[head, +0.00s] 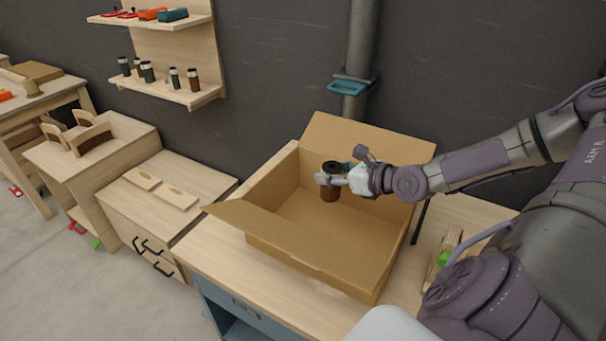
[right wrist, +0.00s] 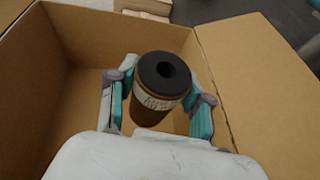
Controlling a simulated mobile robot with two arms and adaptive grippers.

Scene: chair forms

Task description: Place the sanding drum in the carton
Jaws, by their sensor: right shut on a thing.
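The sanding drum (head: 330,187) is a brown cylinder with a black top that has a hole in it. It also shows upright in the right wrist view (right wrist: 158,92), with a pale label on its side. My right gripper (head: 335,180) is shut on it, with a finger on each side (right wrist: 160,98). The carton (head: 262,188) is an open cardboard box with its flaps spread, standing on a wooden worktop. The drum is over the carton's opening, inside its walls in the right wrist view; its height above the floor is hard to tell. My left gripper is not in view.
A wall shelf (head: 180,95) at the upper left holds several small cylinders. A low wooden cabinet (head: 160,205) stands left of the worktop (head: 225,262). A grey pipe (head: 361,50) runs down the wall behind the carton. A bright green item (head: 443,258) lies right of the carton.

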